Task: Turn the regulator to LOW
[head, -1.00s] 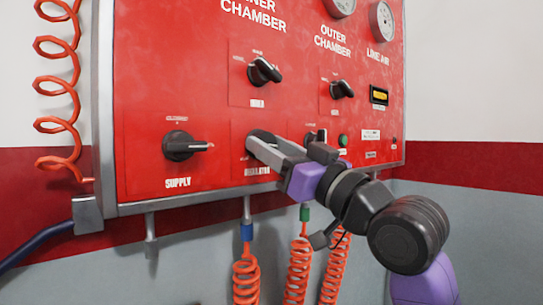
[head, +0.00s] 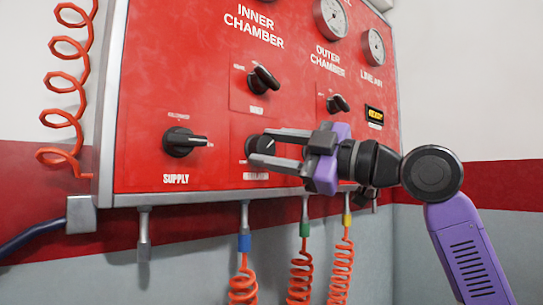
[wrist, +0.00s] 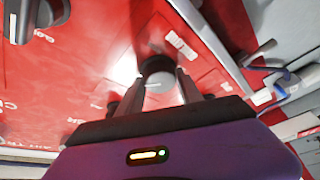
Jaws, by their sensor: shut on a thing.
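The regulator knob (head: 262,146) is a round black dial with a thin white pointer mark, low on the red panel above a label partly hidden by my lower finger. In the head view the mark points to the upper right. My gripper (head: 263,147) reaches in from the right, with one finger above and one below the knob, shut on it. In the wrist view the knob (wrist: 157,68) sits between the two fingertips (wrist: 155,90). Its scale lettering is too small or hidden, so I cannot read the LOW position.
The SUPPLY knob (head: 183,142) is left of the regulator. The inner chamber knob (head: 264,79) and outer chamber knob (head: 338,104) are above. Orange coiled hoses (head: 244,283) hang below the red panel (head: 150,80). Gauges (head: 332,18) sit at the upper right.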

